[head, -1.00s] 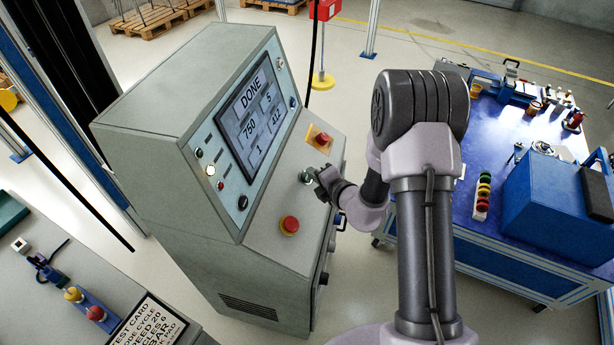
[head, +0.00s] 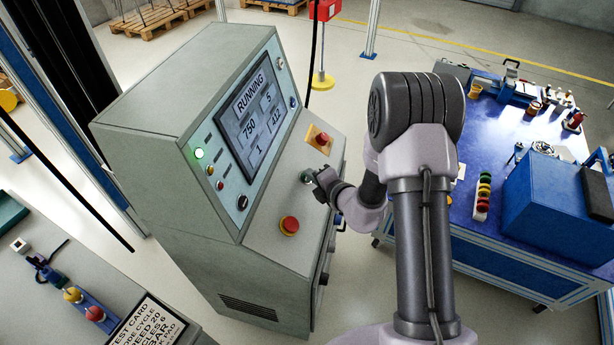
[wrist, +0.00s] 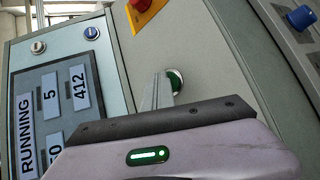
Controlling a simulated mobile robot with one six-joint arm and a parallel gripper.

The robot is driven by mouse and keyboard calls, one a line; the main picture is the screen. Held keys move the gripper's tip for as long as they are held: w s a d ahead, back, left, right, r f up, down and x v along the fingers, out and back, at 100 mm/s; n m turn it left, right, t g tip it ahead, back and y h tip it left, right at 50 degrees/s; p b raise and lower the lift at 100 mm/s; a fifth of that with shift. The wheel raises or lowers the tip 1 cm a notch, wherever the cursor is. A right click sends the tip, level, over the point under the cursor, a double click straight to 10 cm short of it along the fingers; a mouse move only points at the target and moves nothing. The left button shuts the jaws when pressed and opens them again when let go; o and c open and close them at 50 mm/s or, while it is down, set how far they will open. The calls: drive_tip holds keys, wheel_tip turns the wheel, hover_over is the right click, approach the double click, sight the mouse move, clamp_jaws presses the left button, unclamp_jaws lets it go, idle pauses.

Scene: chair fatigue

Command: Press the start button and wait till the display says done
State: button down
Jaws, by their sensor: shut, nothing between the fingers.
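The display (head: 250,116) on the grey control cabinet reads RUNNING, with 750, 5, 1 and 412 below it. It also reads RUNNING in the wrist view (wrist: 50,115). A green lamp (head: 198,153) is lit left of the display. The green start button (wrist: 175,80) sits on the sloped panel, partly hidden behind my finger in the wrist view. My gripper (head: 308,176) is shut and empty, its tips at the green button. Whether they touch it or press it in, I cannot tell.
Two red buttons sit near my gripper: one on a yellow-orange plate (head: 319,139), one lower on the panel (head: 289,225). A blue-topped bench (head: 480,232) with tools and a blue box (head: 540,205) stands right. A grey table (head: 60,290) stands left.

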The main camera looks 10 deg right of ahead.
drive_tip(key=shift+r, duration=0.1)
drive_tip(key=shift+s+d+r+p, duration=0.2)
drive_tip(key=shift+d+r+p, duration=0.2)
drive_tip(key=shift+r+p, duration=0.25)
drive_tip(key=r+p, duration=0.1)
drive_tip(key=d+r+p, duration=0.1)
drive_tip(key=s+d+r+p, duration=0.1)
drive_tip(key=r+p, duration=0.1)
drive_tip(key=shift+d, duration=0.25)
idle(0.5)
